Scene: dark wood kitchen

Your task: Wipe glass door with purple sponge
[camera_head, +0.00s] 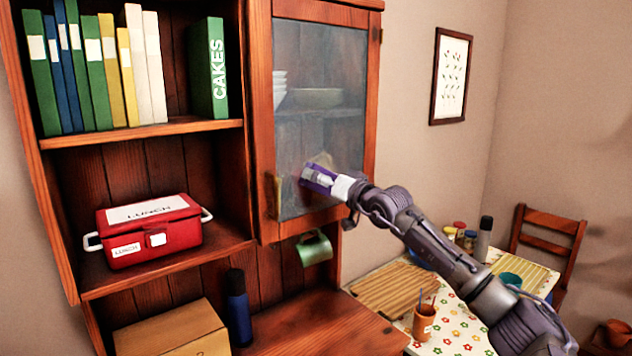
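The glass door (320,70) of the dark wood wall cabinet is closed, with a wooden frame and a handle (275,197) at its lower left. The pane looks hazy, with a pale brownish patch just above the sponge. My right gripper (338,186) reaches in from the right and holds the purple sponge (317,178) at the lower part of the pane. The sponge appears to touch the glass or be very close to it; I cannot tell which. The fingers are small and partly hidden. My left gripper is out of view.
Left of the door, open shelves hold several binders (95,75) and a red lunch box (150,231). A green mug (314,249) hangs below the door. A box (172,330) and dark bottle (238,308) stand lower. A set table (455,330) and chair (548,224) are at right.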

